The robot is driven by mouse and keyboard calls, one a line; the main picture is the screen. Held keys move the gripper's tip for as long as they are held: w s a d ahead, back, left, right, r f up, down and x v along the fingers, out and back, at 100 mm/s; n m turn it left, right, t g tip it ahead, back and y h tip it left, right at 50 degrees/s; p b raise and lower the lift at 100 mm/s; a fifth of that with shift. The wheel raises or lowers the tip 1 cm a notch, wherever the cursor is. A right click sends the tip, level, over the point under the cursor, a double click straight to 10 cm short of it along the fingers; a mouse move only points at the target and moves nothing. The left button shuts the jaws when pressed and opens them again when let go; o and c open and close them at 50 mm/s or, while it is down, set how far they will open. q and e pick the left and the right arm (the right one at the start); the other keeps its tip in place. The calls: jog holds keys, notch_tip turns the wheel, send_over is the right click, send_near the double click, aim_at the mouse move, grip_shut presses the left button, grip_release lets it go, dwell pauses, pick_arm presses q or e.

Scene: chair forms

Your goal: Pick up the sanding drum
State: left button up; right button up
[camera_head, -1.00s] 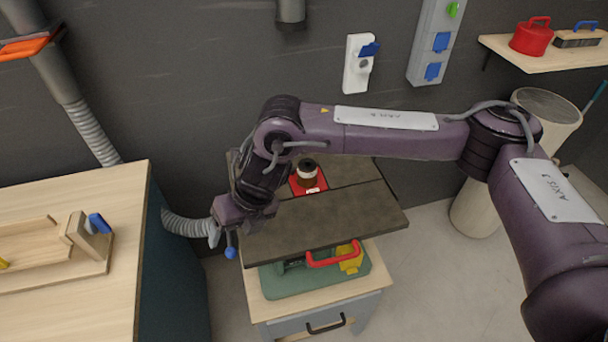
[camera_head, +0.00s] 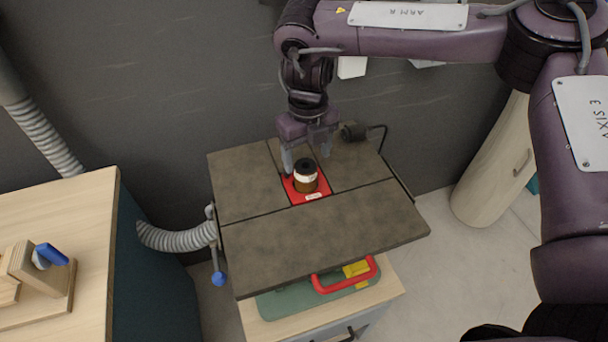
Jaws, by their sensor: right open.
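The sanding drum (camera_head: 306,182) is a small brown cylinder with a pale band and a black top. It stands upright on a red plate (camera_head: 314,196) set in the dark grey machine table (camera_head: 320,233). My right gripper (camera_head: 307,163) points down at the far side of the drum, its two fingers apart. The fingers look close behind the drum's top; I cannot tell whether they touch it. My left gripper is not in view.
A wooden workbench (camera_head: 60,215) with a wood and blue tool stands at the left. A grey hose (camera_head: 178,238) runs to the machine. Below the table lies a green case (camera_head: 320,290) with a red handle. A dark motor-like part (camera_head: 354,131) sits at the table's back edge.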

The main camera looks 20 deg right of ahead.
aim_at(307, 166)
jog(key=shift+s+a+f+p, duration=0.1)
jog(key=shift+s+f+p, duration=0.2)
jog(key=shift+f, duration=0.15)
jog(key=shift+s+f+p, duration=0.15)
jog(key=shift+f+p, duration=0.1)
jog(key=shift+f, duration=0.2)
notch_tip(307, 166, down, 3)
jog(key=shift+a+r+p, duration=0.1)
jog(key=shift+p, duration=0.35)
jog(key=shift+f, duration=0.55)
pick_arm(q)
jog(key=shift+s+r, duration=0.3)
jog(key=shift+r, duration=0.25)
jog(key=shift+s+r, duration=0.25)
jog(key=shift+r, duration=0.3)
pick_arm(e)
jog(key=c, duration=1.1)
jog(key=shift+r, duration=0.1)
jog(key=shift+c, duration=0.2)
